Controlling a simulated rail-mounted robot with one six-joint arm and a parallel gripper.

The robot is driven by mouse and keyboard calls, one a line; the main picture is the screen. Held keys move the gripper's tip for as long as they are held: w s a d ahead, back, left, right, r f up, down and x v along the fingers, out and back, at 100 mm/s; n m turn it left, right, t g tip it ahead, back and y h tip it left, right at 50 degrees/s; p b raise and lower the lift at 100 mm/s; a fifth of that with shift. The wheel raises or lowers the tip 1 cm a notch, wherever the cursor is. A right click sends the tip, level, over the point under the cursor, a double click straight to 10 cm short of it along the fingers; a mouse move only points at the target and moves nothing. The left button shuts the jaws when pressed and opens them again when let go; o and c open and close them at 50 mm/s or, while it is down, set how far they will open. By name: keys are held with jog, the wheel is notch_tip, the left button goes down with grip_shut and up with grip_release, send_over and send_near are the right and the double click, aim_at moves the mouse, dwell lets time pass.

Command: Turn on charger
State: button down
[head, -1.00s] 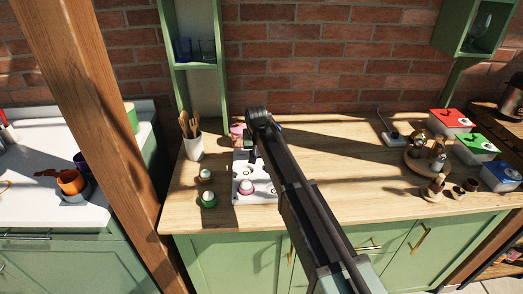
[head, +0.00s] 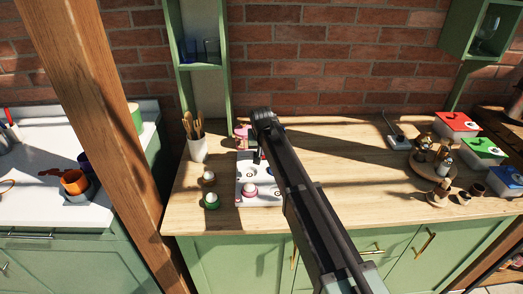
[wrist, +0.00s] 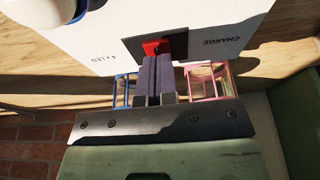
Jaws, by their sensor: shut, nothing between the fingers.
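The charger (head: 244,196) is a white box on the wooden counter, with round egg-cup-like pieces on its top. In the wrist view its white face (wrist: 90,40) carries the labels "CHARGE" and "4 x LED". Between the labels is a red rocker switch (wrist: 152,48) in a black plate (wrist: 176,44). My gripper (wrist: 153,62) is shut and empty, its fingertips right at the switch. I cannot tell whether they touch it. In the head view my gripper (head: 257,158) hangs over the back edge of the charger, and my arm hides the charger's right part.
A pink-framed piece (wrist: 208,82) and a blue-framed piece (wrist: 124,90) flank my fingers in the wrist view. A white utensil cup (head: 198,150) and two small cups, white (head: 209,179) and green (head: 211,202), stand left. A wooden post (head: 110,130) stands further left. The middle counter is clear.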

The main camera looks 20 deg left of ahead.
jog(key=p+v, duration=0.3)
jog(key=w+p+v, duration=0.1)
jog(key=shift+s+a+r+p, duration=0.15)
jog(key=shift+r+p, duration=0.2)
jog(key=shift+r, duration=0.15)
jog(key=s+p+v, duration=0.1)
jog(key=p+v, duration=0.7)
jog(key=v, duration=0.1)
jog(key=shift+s+d+f, duration=0.25)
jog(key=shift+s+d, duration=0.1)
jog(key=s+d+m+g, duration=0.1)
jog(key=s+d, duration=0.6)
jog(key=d, duration=0.8)
jog(key=s+d+m+g+h, duration=0.1)
jog(key=s+d, duration=0.6)
jog(key=d, duration=0.9)
jog(key=s+d+m+g, duration=0.1)
jog(key=s+d+m, duration=0.2)
jog(key=s+d, duration=0.4)
jog(key=d, duration=0.9)
jog(key=shift+d+f+h, duration=0.25)
jog(key=shift+f+h, duration=0.05)
jog(key=shift+f, duration=0.1)
